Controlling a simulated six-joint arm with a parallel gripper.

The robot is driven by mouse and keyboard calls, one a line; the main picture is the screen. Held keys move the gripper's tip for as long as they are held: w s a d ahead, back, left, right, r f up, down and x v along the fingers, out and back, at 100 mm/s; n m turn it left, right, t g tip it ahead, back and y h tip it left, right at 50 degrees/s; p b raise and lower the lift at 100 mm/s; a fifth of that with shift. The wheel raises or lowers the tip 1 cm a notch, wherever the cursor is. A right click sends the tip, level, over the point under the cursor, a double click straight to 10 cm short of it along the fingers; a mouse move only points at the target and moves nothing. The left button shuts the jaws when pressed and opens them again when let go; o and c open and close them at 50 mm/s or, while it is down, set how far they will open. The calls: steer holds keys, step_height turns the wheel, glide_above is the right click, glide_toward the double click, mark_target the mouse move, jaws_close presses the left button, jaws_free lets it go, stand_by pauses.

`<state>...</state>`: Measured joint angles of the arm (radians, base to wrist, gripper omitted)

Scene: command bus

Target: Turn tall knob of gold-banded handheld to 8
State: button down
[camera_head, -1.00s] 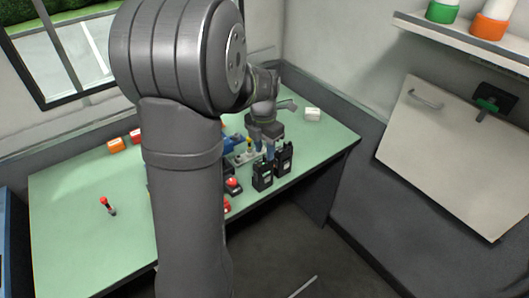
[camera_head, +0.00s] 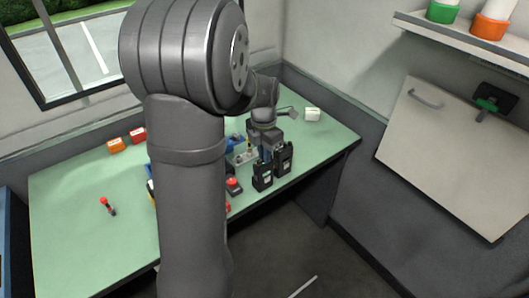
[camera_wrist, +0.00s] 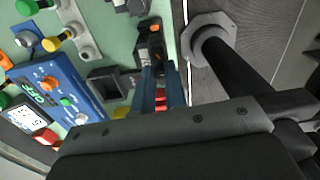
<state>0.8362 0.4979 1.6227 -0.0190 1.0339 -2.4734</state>
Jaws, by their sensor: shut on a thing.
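Two black handhelds stand close together near the front right edge of the green bench in the head view, one on the left (camera_head: 262,176) and one on the right (camera_head: 283,158). I cannot make out a gold band on either. My gripper (camera_head: 269,150) is down at their tops, pointing downward. In the wrist view, a black handheld with an orange top part (camera_wrist: 153,38) lies at the tips of my gripper (camera_wrist: 159,72). The fingers are shut on a small dark part there, seemingly a knob. Its number marks are hidden. Red patches show between the fingers.
A blue panel device (camera_wrist: 55,85) with coloured knobs and a display sits left of my fingers. A metal strip with several knobs (camera_wrist: 84,42) is near it. A red-topped button box (camera_head: 233,186) stands left of the handhelds.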

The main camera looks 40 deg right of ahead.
steer(key=m, duration=0.3)
steer(key=shift+m, duration=0.4)
steer(key=c, duration=1.5)
jaws_free()
steer(key=shift+o, duration=0.2)
step_height(320, 180, up, 18)
steer(key=shift+w+f, duration=0.15)
steer(key=shift+f, duration=0.1)
